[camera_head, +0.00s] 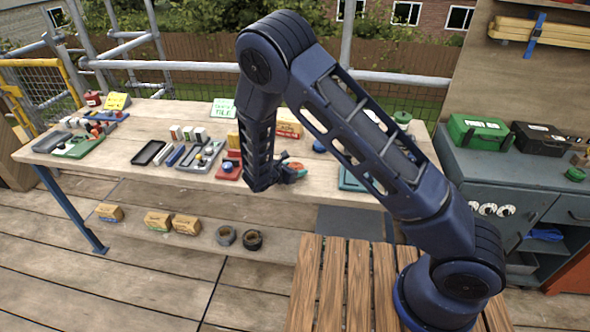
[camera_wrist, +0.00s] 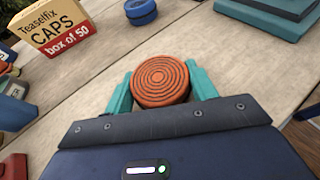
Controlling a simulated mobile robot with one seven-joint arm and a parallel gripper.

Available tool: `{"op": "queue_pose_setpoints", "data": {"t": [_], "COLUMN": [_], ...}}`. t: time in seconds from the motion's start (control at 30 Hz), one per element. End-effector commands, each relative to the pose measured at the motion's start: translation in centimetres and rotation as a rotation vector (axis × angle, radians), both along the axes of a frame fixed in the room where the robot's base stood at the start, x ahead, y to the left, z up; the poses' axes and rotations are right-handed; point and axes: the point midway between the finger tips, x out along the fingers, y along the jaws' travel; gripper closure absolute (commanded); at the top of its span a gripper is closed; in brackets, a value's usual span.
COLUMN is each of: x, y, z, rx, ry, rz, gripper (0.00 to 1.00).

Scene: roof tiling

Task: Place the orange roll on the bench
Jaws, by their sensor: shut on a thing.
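The orange roll (camera_wrist: 160,81) shows end-on in the wrist view, with dark rings on its face. My gripper (camera_wrist: 160,88) has its two teal fingers on either side of the roll and is shut on it. In the head view my gripper (camera_head: 291,172) is over the front part of the bench (camera_head: 130,152), right of the middle, and a bit of orange shows at it. The bench has a pale wooden top. I cannot tell whether the roll touches the bench top.
A box of caps (camera_wrist: 52,28) stands at the upper left in the wrist view, and a blue roll (camera_wrist: 140,10) lies beyond the orange one. Teal cases (camera_wrist: 275,14) are at the upper right. Bare bench top lies around the gripper. Several trays (camera_head: 202,152) fill the bench's left part.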

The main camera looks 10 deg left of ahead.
Motion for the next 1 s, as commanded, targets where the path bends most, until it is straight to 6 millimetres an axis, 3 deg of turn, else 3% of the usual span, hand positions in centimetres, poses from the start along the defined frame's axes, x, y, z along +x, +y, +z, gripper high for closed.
{"op": "queue_pose_setpoints", "data": {"t": [0.13,0.17,0.27,0.67,1.0], "x": [0.0,0.0,0.0,-0.3,-5.0], "y": [0.0,0.0,0.0,0.2,3.0], "z": [-0.3,-0.3,-0.2,0.2,2.4], "rx": [-0.001,-0.001,0.0,0.0,0.001], "ry": [0.001,0.0,0.0,0.0,0.0], "rz": [-0.001,0.0,0.0,0.001,0.003], "gripper": [0.68,0.4,0.22,0.22,0.22]}}
